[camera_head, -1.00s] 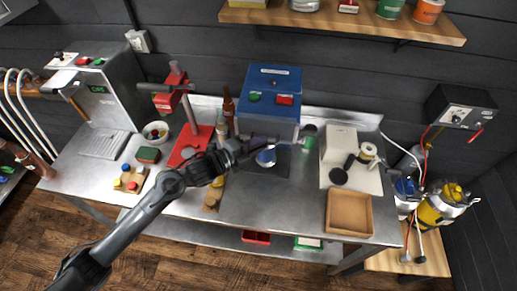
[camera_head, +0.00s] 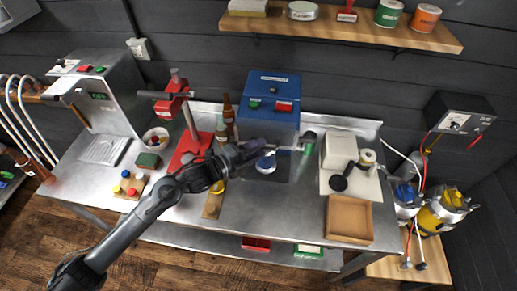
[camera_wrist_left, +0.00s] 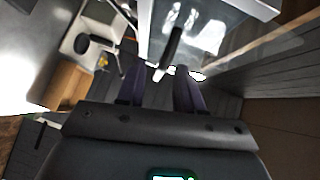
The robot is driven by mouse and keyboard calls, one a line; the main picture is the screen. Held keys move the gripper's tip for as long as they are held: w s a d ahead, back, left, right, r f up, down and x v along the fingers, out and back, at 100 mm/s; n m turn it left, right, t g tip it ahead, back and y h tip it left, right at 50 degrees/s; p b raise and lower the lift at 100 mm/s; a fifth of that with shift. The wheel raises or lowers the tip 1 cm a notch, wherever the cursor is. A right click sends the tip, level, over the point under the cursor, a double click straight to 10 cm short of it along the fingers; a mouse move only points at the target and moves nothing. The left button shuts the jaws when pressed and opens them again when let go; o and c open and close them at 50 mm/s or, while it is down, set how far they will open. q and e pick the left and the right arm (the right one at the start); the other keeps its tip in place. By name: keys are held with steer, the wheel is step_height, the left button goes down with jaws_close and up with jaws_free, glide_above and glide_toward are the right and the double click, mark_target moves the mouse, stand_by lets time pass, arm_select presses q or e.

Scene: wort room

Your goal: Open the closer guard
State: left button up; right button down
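The closer looks to be the blue box machine (camera_head: 270,92) with a green and a red button, at the back middle of the steel bench. In the left wrist view a clear, shiny panel (camera_wrist_left: 205,28), apparently its guard, carries a dark bar handle with a pale tip (camera_wrist_left: 171,48). My left gripper (camera_head: 264,154) is in front of the machine's lower part. In the left wrist view its two fingers (camera_wrist_left: 160,78) are apart, with the handle's end near and between the tips; I cannot tell whether they touch. My right gripper is not in view.
A red press (camera_head: 190,135) and brown bottles (camera_head: 228,112) stand left of the machine. A green-topped item (camera_head: 309,139) stands close to its right. A white device (camera_head: 339,148) and a wooden tray (camera_head: 349,218) are farther right.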

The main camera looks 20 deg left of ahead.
arm_select(q)
steer(key=b+v, duration=0.2)
steer(key=v, duration=0.8)
steer(key=s+d+f+n+y+p, duration=0.2)
steer(key=s+d+n+y+p, duration=0.1)
steer(key=s+d+n+p, duration=0.4)
steer(key=s+a+f+n+g+y, duration=0.1)
steer(key=s+f+n+g, duration=0.1)
steer(key=s+n+g, duration=0.1)
steer(key=s+a+f+n+g+y+p, duration=0.1)
steer(key=s+a+f+n+g+y, duration=0.1)
steer(key=s+n+g, duration=0.2)
steer(key=s+a+f+n+g+y+p, duration=0.1)
steer(key=s+f+n+g+y, duration=0.1)
steer(key=s+n, duration=0.4)
steer(key=s+g, duration=0.1)
steer(key=s, duration=0.2)
steer(key=shift+a+f, duration=0.2)
steer(key=shift+f, duration=0.1)
stand_by(0.6)
